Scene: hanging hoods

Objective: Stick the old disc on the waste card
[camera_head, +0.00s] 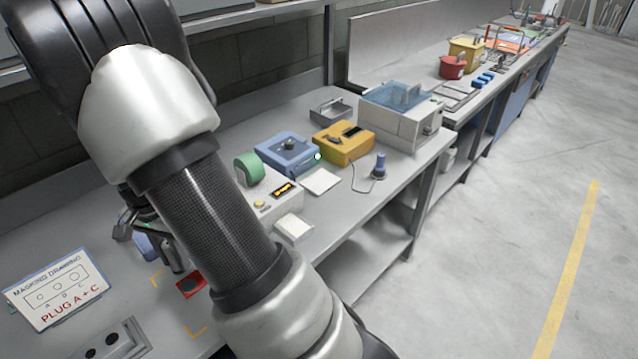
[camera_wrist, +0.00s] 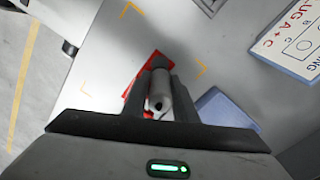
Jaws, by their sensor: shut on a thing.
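My gripper (camera_wrist: 150,92) is shut on a pale grey cylindrical piece (camera_wrist: 158,98) with a dark hole in its end. The fingers stand over a red flat piece (camera_wrist: 138,72) between yellow corner marks. In the head view the red piece (camera_head: 189,288) shows a dark spot, and my gripper (camera_head: 173,260) is partly hidden behind my arm. I cannot tell whether the held piece touches the red one. I cannot make out the old disc. A white square pad or card (camera_head: 321,181) lies before the blue box; I cannot tell if it is the waste card.
A masking drawing sign (camera_head: 58,290) reads "PLUG A + C". A blue piece (camera_wrist: 222,107) lies beside the gripper. A blue box (camera_head: 288,152), a yellow box (camera_head: 343,145), a green roll (camera_head: 249,169) and a clear-lidded machine (camera_head: 402,118) stand along the bench.

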